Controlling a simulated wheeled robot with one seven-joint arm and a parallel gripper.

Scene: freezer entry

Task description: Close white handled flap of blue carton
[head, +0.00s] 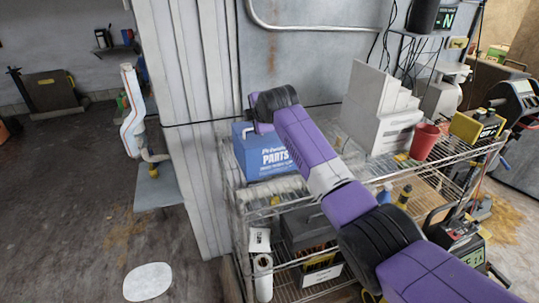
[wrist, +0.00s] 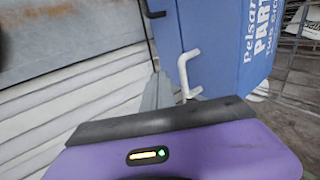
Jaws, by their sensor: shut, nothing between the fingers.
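The blue carton (head: 266,158) with white lettering stands on the upper level of a wire rack in the head view. In the wrist view, its lettered face (wrist: 262,45) is at the upper right and a plain blue panel (wrist: 215,40) lies left of it. A bent white handle (wrist: 184,70) stands out in front of that panel. My gripper's grey fingers (wrist: 158,90) are shut and empty, just left of the handle; I cannot tell whether they touch it. In the head view my gripper is near the carton's top left, mostly hidden by my wrist. How far the flap stands open is unclear.
The wire rack (head: 290,203) holds a grey case, a paper roll and other items below. Stacked white boxes (head: 380,115) and a red cup (head: 424,141) stand right of my arm. A pale ribbed wall (head: 190,110) rises close left of the carton. Open floor lies further left.

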